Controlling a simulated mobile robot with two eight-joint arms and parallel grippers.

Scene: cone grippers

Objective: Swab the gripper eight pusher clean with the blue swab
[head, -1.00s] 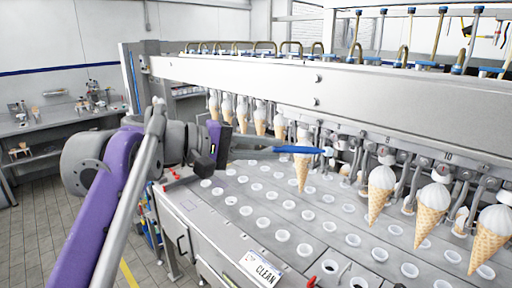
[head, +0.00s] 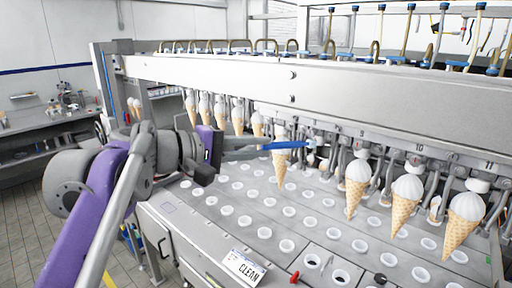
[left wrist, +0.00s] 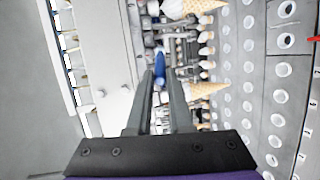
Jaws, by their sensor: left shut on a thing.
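My left gripper (head: 268,147) is shut on the blue swab (head: 287,145), which points right toward the row of cone grippers under the machine's beam. The swab's tip (head: 312,143) is close to the metal grippers just left of the number 9 label; whether it touches a pusher, I cannot tell. The number 8 label and its pusher cannot be made out. In the left wrist view the swab (left wrist: 160,65) stands out beyond my left fingers (left wrist: 162,85). My right gripper is not in view.
A hanging cone (head: 281,165) is right beside the swab, below it. More filled cones (head: 407,195) hang to the right and left. The steel beam (head: 300,85) runs above. The plate with white-rimmed holes (head: 290,212) and a CLEAN sign (head: 243,266) lie below.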

